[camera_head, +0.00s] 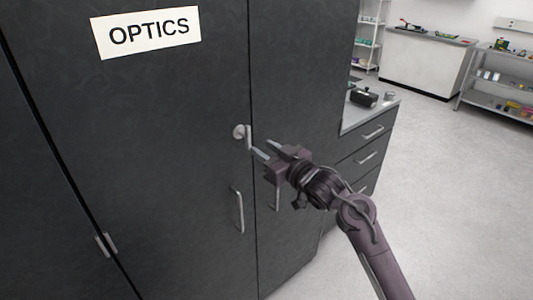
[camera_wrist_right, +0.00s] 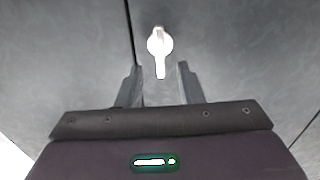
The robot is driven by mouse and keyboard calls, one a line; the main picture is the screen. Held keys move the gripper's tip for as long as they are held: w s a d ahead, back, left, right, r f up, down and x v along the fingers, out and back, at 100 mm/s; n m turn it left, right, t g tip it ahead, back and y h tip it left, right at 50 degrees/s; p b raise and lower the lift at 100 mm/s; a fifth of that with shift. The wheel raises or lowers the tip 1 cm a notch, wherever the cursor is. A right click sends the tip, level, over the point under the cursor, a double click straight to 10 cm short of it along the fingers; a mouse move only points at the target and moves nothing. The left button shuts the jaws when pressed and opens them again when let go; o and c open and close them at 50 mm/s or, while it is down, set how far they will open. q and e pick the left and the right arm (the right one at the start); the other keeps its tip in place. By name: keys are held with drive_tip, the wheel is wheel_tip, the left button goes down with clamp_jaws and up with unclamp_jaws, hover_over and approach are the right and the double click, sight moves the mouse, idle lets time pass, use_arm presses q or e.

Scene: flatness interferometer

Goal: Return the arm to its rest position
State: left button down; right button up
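My right gripper (camera_head: 267,151) is raised in front of a dark cabinet (camera_head: 150,120) with an "OPTICS" label (camera_head: 148,29). It is open and empty, with its two fingers apart, as the right wrist view (camera_wrist_right: 157,84) also shows. A light metal turn handle (camera_head: 242,134) sits on the cabinet door just beyond the fingertips. In the right wrist view the handle (camera_wrist_right: 159,47) points down, ahead of the gap between the fingers and apart from them. The cabinet doors look shut. My left gripper is not in view.
Vertical bar handles (camera_head: 239,211) stick out from the cabinet doors below the turn handle. A drawer unit (camera_head: 360,158) with a dark box (camera_head: 364,97) on top stands to the right of the cabinet. Open floor (camera_head: 455,200) lies to the right, with shelves (camera_head: 500,85) at the back.

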drive_tip(key=shift+f, duration=0.1)
drive_tip(key=s+d+f+m+g+h, duration=0.1)
drive_tip(key=d+f+m+h, duration=0.1)
drive_tip(key=f, duration=0.9)
drive_tip(key=s+d+f+m+g+h, duration=0.1)
drive_tip(key=d+f+h, duration=0.15)
drive_tip(key=f, duration=0.95)
drive_tip(key=s+d+f+m+g+h, duration=0.1)
drive_tip(key=s+d+f+g, duration=0.15)
drive_tip(key=s+f, duration=0.6)
drive_tip(key=s+d+f+m+g+h, duration=0.1)
drive_tip(key=s+d+f, duration=0.2)
drive_tip(key=f, duration=1)
drive_tip(key=s+d+f+g+h, duration=0.1)
drive_tip(key=s+d+f+g, duration=0.1)
drive_tip(key=s+f, duration=0.65)
drive_tip(key=s+d+f+g+h, duration=0.1)
drive_tip(key=s+d+f+g, duration=0.1)
drive_tip(key=s+f, duration=0.7)
drive_tip(key=s+d+f+g, duration=0.1)
drive_tip(key=s+f, duration=0.1)
drive_tip(key=s, duration=0.6)
drive_tip(key=s+d+f+g+h, duration=0.1)
drive_tip(key=s+d+f, duration=0.1)
drive_tip(key=s, duration=0.7)
drive_tip(key=s+d+f+g+h, duration=0.1)
drive_tip(key=s+d+f+g, duration=0.1)
drive_tip(key=s, duration=0.7)
drive_tip(key=shift+f, duration=0.35)
